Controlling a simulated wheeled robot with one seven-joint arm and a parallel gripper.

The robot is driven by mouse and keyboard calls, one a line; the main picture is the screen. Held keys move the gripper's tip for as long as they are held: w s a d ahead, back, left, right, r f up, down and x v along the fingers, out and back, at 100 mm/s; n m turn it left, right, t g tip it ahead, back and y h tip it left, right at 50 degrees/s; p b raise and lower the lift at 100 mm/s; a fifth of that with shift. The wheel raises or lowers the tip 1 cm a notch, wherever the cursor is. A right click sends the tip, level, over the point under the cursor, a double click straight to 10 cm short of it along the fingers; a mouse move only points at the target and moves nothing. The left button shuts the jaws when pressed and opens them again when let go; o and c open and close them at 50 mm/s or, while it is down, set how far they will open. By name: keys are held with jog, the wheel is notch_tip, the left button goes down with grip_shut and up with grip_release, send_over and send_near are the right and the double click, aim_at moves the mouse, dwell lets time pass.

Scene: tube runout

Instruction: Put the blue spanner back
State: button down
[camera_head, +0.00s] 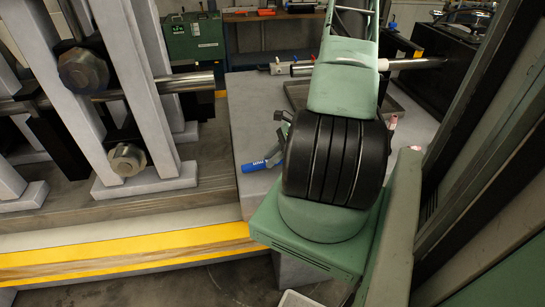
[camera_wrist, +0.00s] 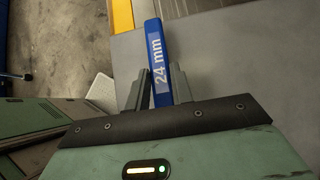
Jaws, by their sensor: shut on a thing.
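The blue spanner (camera_wrist: 158,58), marked "24 mm", is held between the two fingers of my gripper (camera_wrist: 160,88) in the wrist view. Its blue handle sticks out past the fingertips, over the grey surface; its other end is hidden by the gripper. In the head view the blue handle (camera_head: 256,165) shows to the left of my arm, above the grey bench top (camera_head: 255,110). My gripper (camera_head: 280,150) is partly hidden there behind my black and green arm. I cannot tell whether the spanner touches the bench. No empty holder for it is clearly visible.
A yellow-edged step (camera_head: 130,250) runs along the lower left. Grey uprights with large bolts (camera_head: 83,70) stand at the left. A steel bar with fittings (camera_head: 300,68) and a dark tray (camera_head: 400,105) lie at the back of the bench. A green case (camera_head: 194,38) stands behind.

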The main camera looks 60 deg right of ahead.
jog(key=shift+f+b, duration=0.75)
jog(key=shift+f, duration=0.1)
jog(key=c, duration=0.7)
grip_release()
jog(key=shift+o, duration=0.2)
jog(key=shift+r, duration=0.15)
jog(key=shift+p+v, duration=1.95)
jog(key=shift+v, duration=1)
